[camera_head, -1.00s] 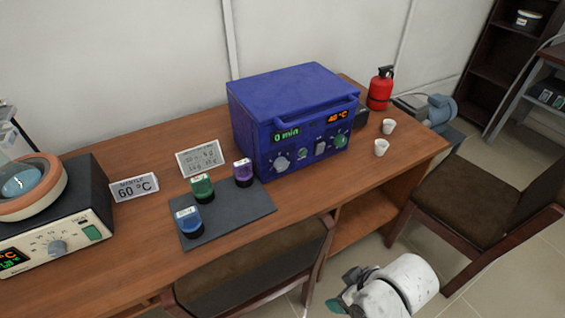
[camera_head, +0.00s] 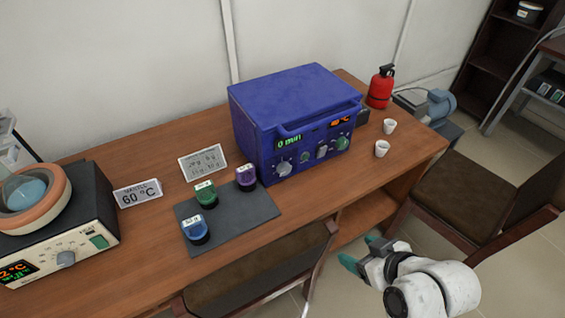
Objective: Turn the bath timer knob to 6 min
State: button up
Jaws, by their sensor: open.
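The blue bath unit (camera_head: 290,105) stands on the wooden desk, its front panel facing me. Its green timer display (camera_head: 289,142) reads 0 min. The grey timer knob (camera_head: 284,169) sits below that display, at the left of the panel; its pointer is too small to read. My gripper (camera_head: 361,251) has teal fingertips, spread apart and empty. It is in front of the desk, lower right of the bath unit and clearly apart from the knob.
An orange temperature display (camera_head: 341,121) and green knob (camera_head: 343,143) are at the panel's right. Several lidded jars stand on a dark mat (camera_head: 262,208) left of the bath. Two white cups (camera_head: 382,149) stand to its right. Chairs (camera_head: 255,272) flank my arm.

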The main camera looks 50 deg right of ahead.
aim_at(284, 168)
jog(key=i+l, duration=0.2)
jog(key=i, duration=0.2)
jog(key=i+l, duration=0.2)
jog(key=i, duration=0.2)
